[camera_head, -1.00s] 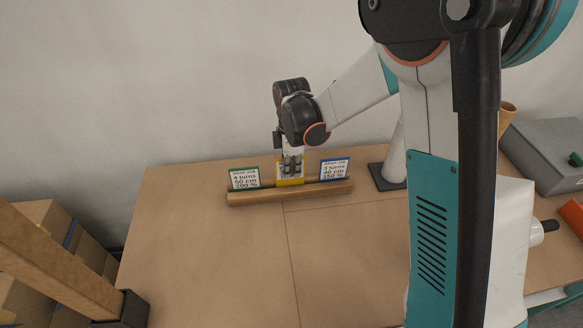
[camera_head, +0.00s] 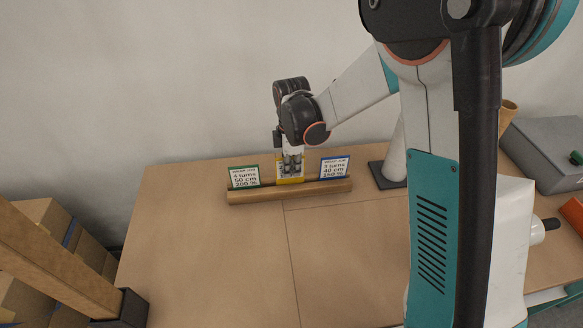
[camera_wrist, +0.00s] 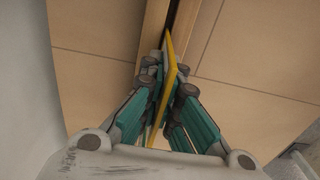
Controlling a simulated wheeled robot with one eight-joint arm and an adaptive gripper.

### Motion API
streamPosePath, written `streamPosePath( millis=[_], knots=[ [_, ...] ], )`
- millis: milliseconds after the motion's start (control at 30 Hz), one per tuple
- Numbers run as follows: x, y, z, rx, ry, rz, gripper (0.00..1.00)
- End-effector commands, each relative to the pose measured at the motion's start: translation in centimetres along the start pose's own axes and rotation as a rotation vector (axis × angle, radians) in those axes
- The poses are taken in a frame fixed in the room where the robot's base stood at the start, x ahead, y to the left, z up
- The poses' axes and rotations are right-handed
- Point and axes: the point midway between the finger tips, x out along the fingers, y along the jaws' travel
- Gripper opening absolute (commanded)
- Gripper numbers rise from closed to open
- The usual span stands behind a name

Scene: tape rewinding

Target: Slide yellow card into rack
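The yellow card (camera_head: 290,179) stands upright at the middle of the wooden rack (camera_head: 291,192), between the green card and the blue card. Its lower edge is at the rack's slot; how deep it sits is hard to tell. My gripper (camera_head: 291,163) is above the rack, with its fingers on the card. In the wrist view the yellow card (camera_wrist: 166,85) is seen edge-on between the fingers of my gripper (camera_wrist: 167,88), which close on it from both sides. The rack's dark slot (camera_wrist: 172,18) runs away beyond the card.
The green-edged card (camera_head: 243,177) stands in the rack's left part and the blue-edged card (camera_head: 334,167) in its right part. A black base plate with a pale post (camera_head: 393,160) stands right of the rack. The table's front left (camera_head: 210,260) is clear.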

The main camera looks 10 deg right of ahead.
Motion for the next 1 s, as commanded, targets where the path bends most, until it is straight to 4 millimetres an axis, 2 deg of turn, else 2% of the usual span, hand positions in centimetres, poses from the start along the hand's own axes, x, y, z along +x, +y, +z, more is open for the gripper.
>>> streamPosePath(
  millis=[767,800,867,900,1000],
  knots=[
    [1.4,0.0,0.0,0.000,0.000,0.000,0.00],
    [1.3,0.0,0.0,0.000,0.000,0.000,0.12],
    [1.3,0.0,0.0,0.000,0.000,0.000,0.25],
    [1.3,0.0,0.0,0.000,0.000,0.000,0.28],
    [1.3,0.0,0.0,0.000,0.000,0.000,0.28]
  ],
)
